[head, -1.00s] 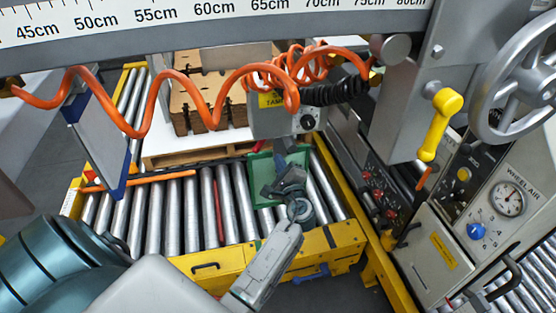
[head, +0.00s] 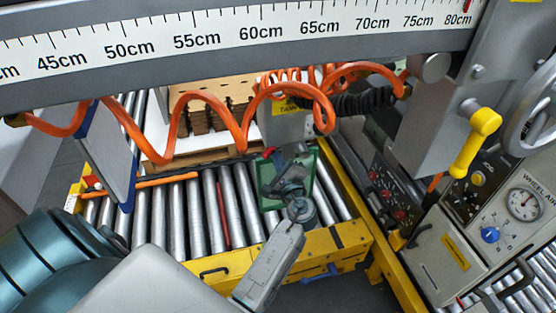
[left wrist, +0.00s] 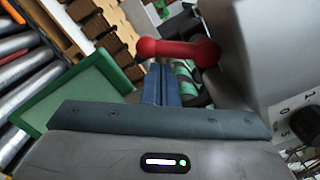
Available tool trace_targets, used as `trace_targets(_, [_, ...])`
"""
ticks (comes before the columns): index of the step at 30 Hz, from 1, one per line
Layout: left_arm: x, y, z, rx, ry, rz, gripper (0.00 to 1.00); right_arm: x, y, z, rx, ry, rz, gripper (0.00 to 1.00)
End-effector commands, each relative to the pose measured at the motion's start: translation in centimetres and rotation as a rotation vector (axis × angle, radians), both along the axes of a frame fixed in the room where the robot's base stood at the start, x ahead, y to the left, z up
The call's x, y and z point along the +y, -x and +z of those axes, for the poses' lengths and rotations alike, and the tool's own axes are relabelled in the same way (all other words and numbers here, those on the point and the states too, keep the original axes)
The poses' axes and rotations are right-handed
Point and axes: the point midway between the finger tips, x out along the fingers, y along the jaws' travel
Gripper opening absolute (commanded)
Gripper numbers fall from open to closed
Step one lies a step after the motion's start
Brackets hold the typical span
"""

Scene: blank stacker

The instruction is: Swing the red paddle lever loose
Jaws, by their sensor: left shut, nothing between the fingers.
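The red paddle lever (left wrist: 180,51) shows in the left wrist view as a red bar with a rounded end, beside a grey box. In the head view only a small red bit of it (head: 268,152) shows by the box; the rest is hidden. My left gripper (head: 279,166) is over the green tray on the rollers, near the box. In the left wrist view its fingers (left wrist: 161,72) are shut and empty, with their tips just below the lever. I cannot tell whether they touch it. My right gripper is not in view.
A green tray (head: 308,167) lies under my gripper on the roller conveyor (head: 180,220). The grey box (head: 285,122) stands behind it. An orange coiled hose (head: 240,135) and a ruler beam (head: 250,50) cross above. A yellow handle (head: 476,140) hangs at the right.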

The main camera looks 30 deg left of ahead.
Motion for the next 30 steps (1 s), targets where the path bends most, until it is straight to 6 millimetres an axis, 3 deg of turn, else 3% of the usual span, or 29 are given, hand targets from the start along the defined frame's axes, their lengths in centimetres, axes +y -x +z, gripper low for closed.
trace_targets(5, [0.1, 0.1, 0.1, 0.011, -0.009, 0.0, 0.0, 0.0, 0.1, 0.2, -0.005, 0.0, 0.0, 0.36])
trace_targets(9, [0.2, 0.2, 0.2, 0.034, -0.028, 0.0, 0.0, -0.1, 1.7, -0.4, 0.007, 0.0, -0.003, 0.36])
trace_targets(19, [0.3, 0.3, 0.2, 0.064, -0.054, -0.001, 0.0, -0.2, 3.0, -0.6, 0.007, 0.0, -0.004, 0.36])
trace_targets(30, [0.5, 0.6, 0.3, 0.114, -0.097, 0.0, 0.0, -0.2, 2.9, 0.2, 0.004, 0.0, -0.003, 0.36])
